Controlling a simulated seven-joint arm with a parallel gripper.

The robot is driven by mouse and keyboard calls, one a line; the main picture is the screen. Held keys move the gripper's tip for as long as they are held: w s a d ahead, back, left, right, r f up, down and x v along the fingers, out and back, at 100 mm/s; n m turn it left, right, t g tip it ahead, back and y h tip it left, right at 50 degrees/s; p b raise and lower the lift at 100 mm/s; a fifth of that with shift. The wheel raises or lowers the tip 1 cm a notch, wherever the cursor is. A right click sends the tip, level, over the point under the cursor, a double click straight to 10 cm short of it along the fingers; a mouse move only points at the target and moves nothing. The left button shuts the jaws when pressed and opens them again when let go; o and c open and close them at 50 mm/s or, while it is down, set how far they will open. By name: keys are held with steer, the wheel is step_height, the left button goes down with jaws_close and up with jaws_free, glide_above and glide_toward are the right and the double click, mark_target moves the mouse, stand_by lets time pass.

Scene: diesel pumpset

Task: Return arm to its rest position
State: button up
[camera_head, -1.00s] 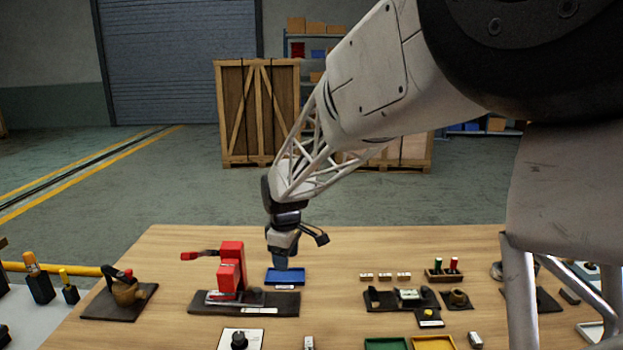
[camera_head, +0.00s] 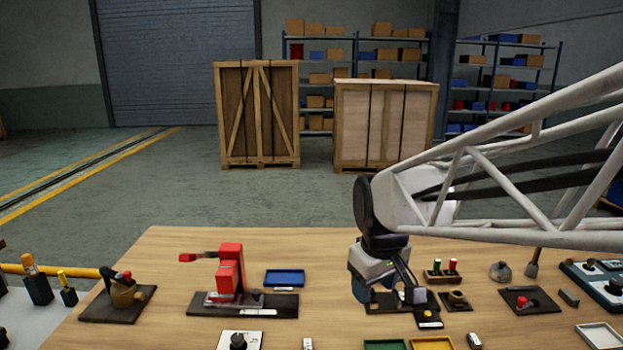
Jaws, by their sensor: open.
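My gripper (camera_head: 388,296) hangs at the end of my arm over the right-middle of the wooden table (camera_head: 165,255). It points down above a dark plate (camera_head: 375,306) and partly hides what stands on it. I see no object held in the jaws. My white lattice arm comes in from the right edge of the picture. I cannot tell the exact height of the gripper over the plate.
A red device (camera_head: 230,272) on a dark base stands left of centre, with a blue tray (camera_head: 285,278) beside it. A control box (camera_head: 598,280) is at the right. The table's back left is clear.

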steer(key=s+d+f+m, duration=0.1)
steer(key=s+d+m, duration=0.2)
steer(key=s, duration=0.5)
steer(key=s+d+m, duration=0.3)
steer(key=s+d, duration=0.1)
steer(key=s, duration=0.4)
steer(key=shift+s+f+t, duration=0.15)
steer(key=shift+f+t, duration=0.25)
